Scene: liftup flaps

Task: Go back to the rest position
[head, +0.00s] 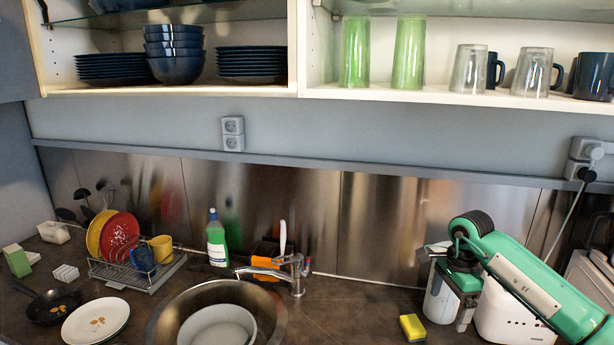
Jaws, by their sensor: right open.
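My right arm, green with a white label plate, comes in from the lower right. Its dark wrist joint sits in front of the steel backsplash (378,225). My right gripper (452,296) hangs below it, low over the right part of the counter. It is open, and I see nothing held in it. Its fingertips are hard to make out against the white things around it. My left gripper is not in view. The wall cabinet (200,92) shows open shelves at the top. Its flaps do not show clearly.
A yellow sponge (412,327) lies just left of my right gripper. A white toaster-like appliance (512,315) stands to its right. A dish rack (168,270) and plate (96,320) are at left. Green glasses (408,52) stand above.

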